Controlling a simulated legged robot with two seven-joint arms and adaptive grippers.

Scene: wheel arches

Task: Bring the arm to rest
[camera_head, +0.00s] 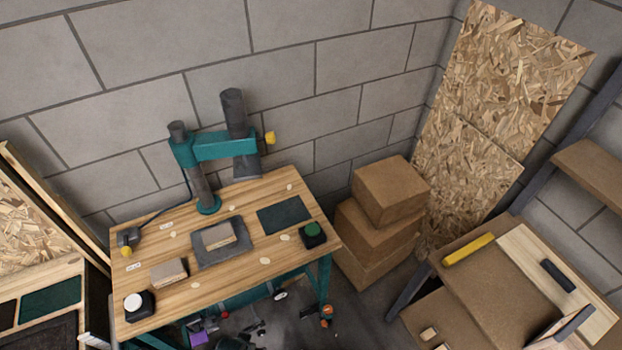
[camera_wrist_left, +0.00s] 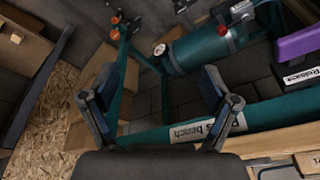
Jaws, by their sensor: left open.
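My left gripper (camera_wrist_left: 164,78) shows in the left wrist view. Its two dark fingers stand wide apart with nothing between them. Behind and between the fingers are a teal frame leg and a dark block wall or floor. A teal rail with a label partly reading "bench" (camera_wrist_left: 205,130) crosses behind the fingers, close to the right one; I cannot tell whether they touch. I cannot make out either gripper for certain in the head view. My right gripper is not seen.
A wooden bench (camera_head: 265,262) carries a teal press (camera_head: 225,147), a green button (camera_head: 312,230) and a white button (camera_head: 134,302). Cardboard boxes (camera_head: 390,190) stand right of it. A teal cylinder (camera_wrist_left: 197,50) and purple part (camera_wrist_left: 300,42) lie near the gripper. Chipboard (camera_head: 500,75) leans behind.

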